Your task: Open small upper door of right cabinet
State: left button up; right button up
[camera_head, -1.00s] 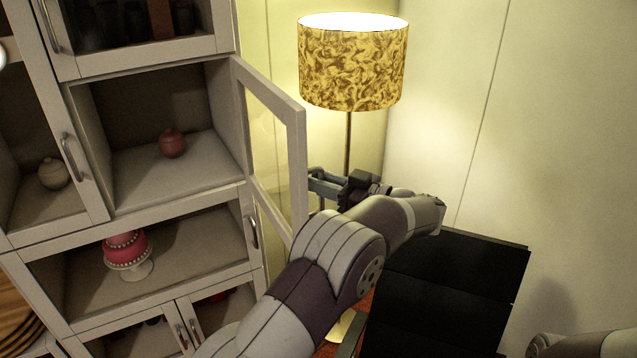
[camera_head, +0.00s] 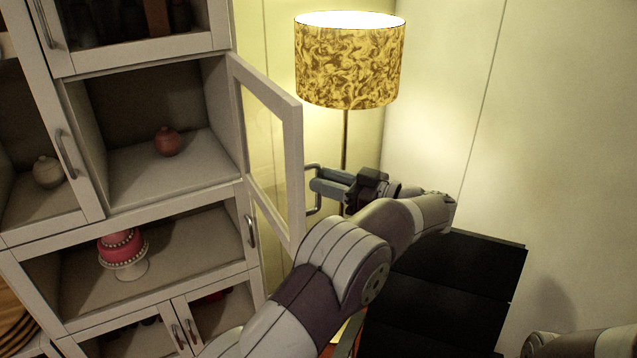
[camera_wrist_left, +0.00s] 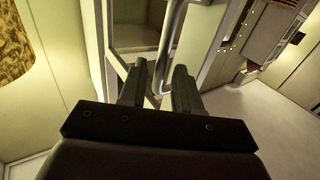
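The small glass-paned upper door (camera_head: 294,165) of the cabinet stands swung wide open, uncovering a compartment with a red pot (camera_head: 167,141). The door also shows in the left wrist view (camera_wrist_left: 108,35). Its curved metal handle (camera_head: 312,166) is on the door's outer face. My left gripper (camera_head: 326,186) is at the handle, on the right side of the door. In the left wrist view the two dark fingers (camera_wrist_left: 160,88) are apart, with the handle (camera_wrist_left: 173,38) in line with the gap between them. I cannot tell whether they touch it. My right gripper is out of view.
A lit lamp with a patterned gold shade (camera_head: 350,62) stands behind the left gripper. A black panelled object (camera_head: 455,280) is below and right of my left arm. A pink cake on a stand (camera_head: 122,252) sits in a lower compartment. The right wall is bare.

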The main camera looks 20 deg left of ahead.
pick_arm(q)
jog(key=s+d+b, duration=0.2)
jog(key=d, duration=0.8)
jog(key=shift+b, duration=0.4)
